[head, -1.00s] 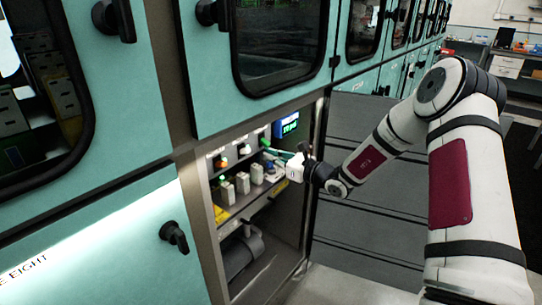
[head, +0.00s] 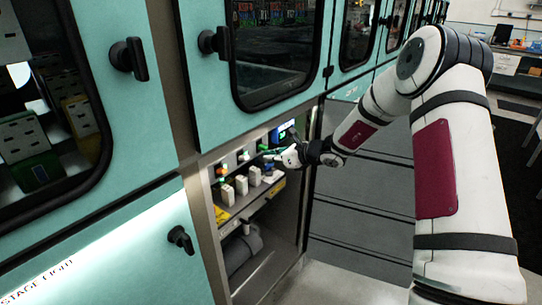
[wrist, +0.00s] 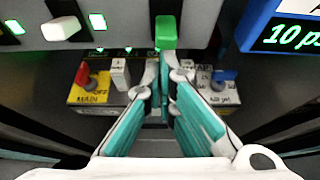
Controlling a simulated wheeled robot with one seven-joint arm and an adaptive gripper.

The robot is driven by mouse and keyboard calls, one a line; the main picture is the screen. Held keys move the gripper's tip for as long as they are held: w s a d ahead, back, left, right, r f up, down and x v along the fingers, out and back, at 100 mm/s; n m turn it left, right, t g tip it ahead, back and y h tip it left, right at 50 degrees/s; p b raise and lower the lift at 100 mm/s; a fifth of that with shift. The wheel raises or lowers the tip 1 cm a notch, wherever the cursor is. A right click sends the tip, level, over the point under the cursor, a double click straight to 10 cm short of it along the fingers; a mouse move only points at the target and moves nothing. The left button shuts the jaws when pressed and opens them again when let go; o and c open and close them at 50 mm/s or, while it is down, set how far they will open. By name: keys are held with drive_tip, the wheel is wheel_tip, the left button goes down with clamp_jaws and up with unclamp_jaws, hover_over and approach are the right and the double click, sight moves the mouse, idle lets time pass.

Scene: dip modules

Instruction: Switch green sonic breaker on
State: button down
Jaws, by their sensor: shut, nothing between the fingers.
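A green breaker lever (wrist: 165,31) sticks out of the grey panel at the top middle of the wrist view. My gripper (wrist: 165,66) has teal-sided fingers, shut and empty, with the tips just below the lever's lower end. I cannot tell whether they touch it. In the head view my gripper (head: 272,156) reaches into the lit control recess and partly covers the breaker row. A white lever (wrist: 61,28) sits left of the green one, with lit green indicators (wrist: 97,21) beside it.
A blue-framed display (wrist: 287,34) stands to the right. Below are a red-handled valve (wrist: 82,76) with a yellow label and a blue-handled valve (wrist: 223,76). Several white blocks (head: 241,185) stand on the recess shelf. Teal cabinet doors (head: 105,120) surround the opening.

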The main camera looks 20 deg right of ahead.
drive_tip(key=shift+r+g, duration=0.15)
drive_tip(key=shift+g, duration=0.15)
drive_tip(key=shift+r, duration=0.1)
drive_tip(key=shift+r+p, duration=0.55)
drive_tip(key=shift+r, duration=0.25)
